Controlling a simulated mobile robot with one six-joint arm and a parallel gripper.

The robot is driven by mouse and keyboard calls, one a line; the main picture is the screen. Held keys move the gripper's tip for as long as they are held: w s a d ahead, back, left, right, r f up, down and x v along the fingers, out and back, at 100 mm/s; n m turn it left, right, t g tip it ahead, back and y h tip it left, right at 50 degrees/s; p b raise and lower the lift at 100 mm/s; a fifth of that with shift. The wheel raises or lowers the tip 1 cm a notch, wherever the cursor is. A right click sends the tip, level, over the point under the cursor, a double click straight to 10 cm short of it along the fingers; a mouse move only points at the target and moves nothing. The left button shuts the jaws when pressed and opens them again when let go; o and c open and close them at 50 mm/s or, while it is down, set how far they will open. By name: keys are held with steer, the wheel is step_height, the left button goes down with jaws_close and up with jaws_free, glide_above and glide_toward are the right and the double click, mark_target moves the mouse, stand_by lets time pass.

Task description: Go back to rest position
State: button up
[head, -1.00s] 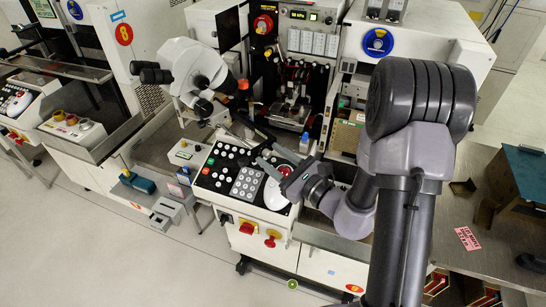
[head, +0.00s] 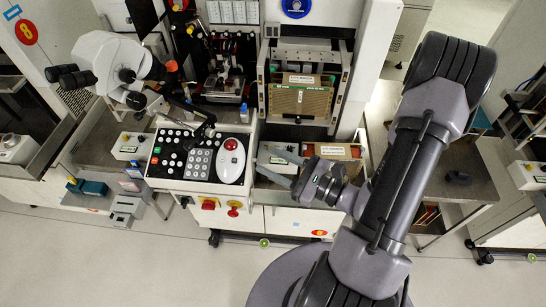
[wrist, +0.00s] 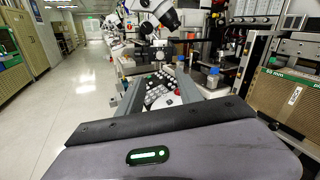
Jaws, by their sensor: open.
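My gripper (head: 272,166) is open and appears empty, its two fingers pointing left beside the control panel (head: 200,155) of the wire bonder. In the wrist view the two spread fingers of my gripper (wrist: 158,95) show with the panel's keys and the white trackball unit (wrist: 164,101) seen between and beyond them. My arm reaches from the lower right of the head view, bent, with the gripper in front of the machine. The white trackball unit (head: 231,160) with its red ball lies to the left of the fingertips.
A microscope (head: 115,68) stands at the left. A magazine with a green-edged face (head: 301,96) sits in the bay behind my gripper. A brown box (head: 333,152) lies just behind my wrist. A metal table (head: 440,180) is at the right. The floor in front is clear.

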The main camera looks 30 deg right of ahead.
stand_by(0.4)
steer(key=s+a+r+n+g+h+b, duration=0.1)
steer(key=s+a+n+g+b, duration=0.1)
steer(key=s+a+n+g, duration=0.55)
steer(key=s+a+r+n+g+b, duration=0.2)
steer(key=s+a+n+g, duration=0.2)
steer(key=a+n+g, duration=0.55)
steer(key=w+d+r+n+t+h+b, duration=0.1)
steer(key=d+r+n+t+h, duration=0.3)
steer(key=r+n+t+h, duration=0.1)
steer(key=shift+w+d+r+n+t+h+b, duration=0.35)
steer(key=shift+r+n+t, duration=0.35)
steer(key=shift+t, duration=0.3)
steer(key=shift+s+f, duration=0.1)
